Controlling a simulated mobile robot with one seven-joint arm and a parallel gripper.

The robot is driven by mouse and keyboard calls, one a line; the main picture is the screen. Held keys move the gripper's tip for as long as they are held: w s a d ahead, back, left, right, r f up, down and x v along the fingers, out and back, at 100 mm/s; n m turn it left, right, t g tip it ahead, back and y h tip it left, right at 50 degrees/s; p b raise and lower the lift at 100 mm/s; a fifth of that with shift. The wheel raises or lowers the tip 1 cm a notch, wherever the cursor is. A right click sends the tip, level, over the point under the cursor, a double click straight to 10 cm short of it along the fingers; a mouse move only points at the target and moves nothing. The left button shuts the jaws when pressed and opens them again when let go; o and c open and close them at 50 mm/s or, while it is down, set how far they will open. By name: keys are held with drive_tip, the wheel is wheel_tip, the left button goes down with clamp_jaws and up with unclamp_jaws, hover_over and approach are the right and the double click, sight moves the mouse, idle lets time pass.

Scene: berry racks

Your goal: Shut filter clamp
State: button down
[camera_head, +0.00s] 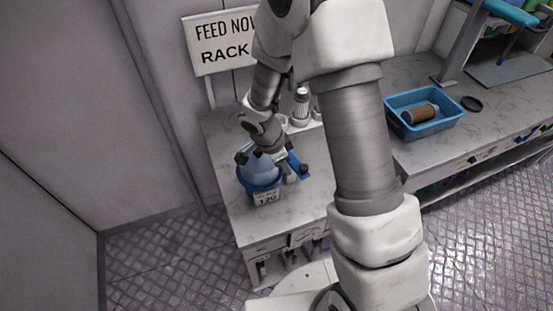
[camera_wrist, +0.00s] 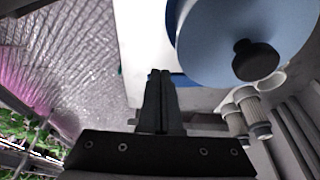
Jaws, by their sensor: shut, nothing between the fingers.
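A blue lever-like piece with a dark end (camera_head: 298,165), which may be the filter clamp, sticks out to the right of a blue tub (camera_head: 258,185) on the counter. My gripper (camera_head: 281,157) is down beside the tub, close to this piece; the arm partly hides the spot. In the wrist view my gripper (camera_wrist: 160,75) has its black fingers together and empty. A bit of blue (camera_wrist: 185,80) shows just behind the fingertips; I cannot tell whether they touch it. A large blue round lid with a black knob (camera_wrist: 245,40) fills the upper right. White filter-like cylinders (camera_wrist: 248,110) stand below it.
A white and grey canister (camera_head: 301,104) stands behind my gripper. A blue tray (camera_head: 440,128) holding a brown cylinder (camera_head: 420,114) and a dark ring (camera_head: 472,103) are farther right. A sign (camera_head: 222,42) stands at the back. The counter's front left is clear.

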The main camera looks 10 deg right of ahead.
drive_tip(key=shift+w+d+f, duration=0.1)
drive_tip(key=shift+w+d, duration=0.05)
drive_tip(key=shift+d, duration=0.45)
drive_tip(key=shift+w+d+f, duration=0.1)
drive_tip(key=shift+d, duration=0.45)
drive_tip(key=shift+d+n, duration=0.2)
drive_tip(key=shift+n, duration=0.1)
